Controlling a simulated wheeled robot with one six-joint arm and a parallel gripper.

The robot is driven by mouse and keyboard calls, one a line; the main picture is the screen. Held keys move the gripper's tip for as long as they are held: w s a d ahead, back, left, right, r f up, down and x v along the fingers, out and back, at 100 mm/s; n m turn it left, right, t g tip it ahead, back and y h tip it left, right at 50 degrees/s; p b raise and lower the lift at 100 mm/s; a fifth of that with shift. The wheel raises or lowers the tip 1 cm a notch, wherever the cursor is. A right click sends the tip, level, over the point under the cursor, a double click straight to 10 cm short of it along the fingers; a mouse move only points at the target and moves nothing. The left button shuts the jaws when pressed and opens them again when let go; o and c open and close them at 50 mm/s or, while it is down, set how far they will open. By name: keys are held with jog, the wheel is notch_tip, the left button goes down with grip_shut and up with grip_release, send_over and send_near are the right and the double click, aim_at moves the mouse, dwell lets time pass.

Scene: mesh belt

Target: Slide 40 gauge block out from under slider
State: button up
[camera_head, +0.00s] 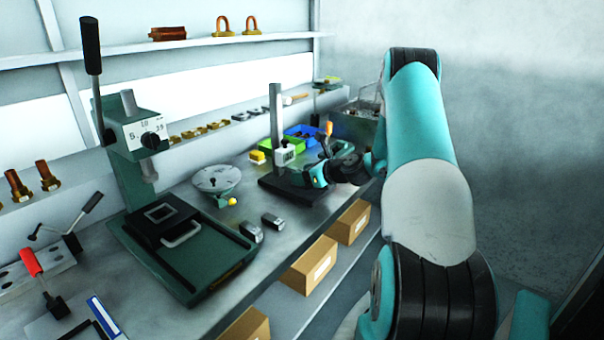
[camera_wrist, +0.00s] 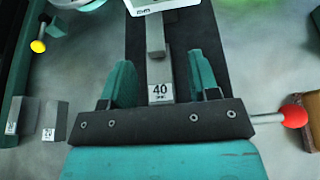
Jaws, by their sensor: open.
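The 40 gauge block (camera_wrist: 161,91) is a grey bar with a white "40" label on its near end in the wrist view. It lies on the dark base (camera_wrist: 136,35) of a height gauge, its far end at the slider's jaw (camera_wrist: 155,32). Whether block and jaw touch is unclear. The slider's white display housing (camera_wrist: 160,4) is at the top edge; in the head view the slider (camera_head: 284,152) sits low on its column. My gripper (camera_wrist: 161,66) is open, with teal fingers either side of the block and visible gaps. In the head view my gripper (camera_head: 319,174) hides the block.
Two smaller labelled blocks (camera_head: 250,231) (camera_head: 272,221) lie on the bench left of the base. A red ball-ended rod (camera_wrist: 292,116) is close to my gripper's right. Green and blue bins (camera_head: 301,134) stand behind.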

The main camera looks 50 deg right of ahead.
jog(key=shift+w+f, duration=0.25)
jog(key=shift+w, duration=0.2)
grip_shut()
jog(key=shift+s+d+r, duration=0.1)
jog(key=shift+s, duration=0.45)
jog(key=shift+s+p, duration=0.5)
jog(key=shift+s, duration=0.65)
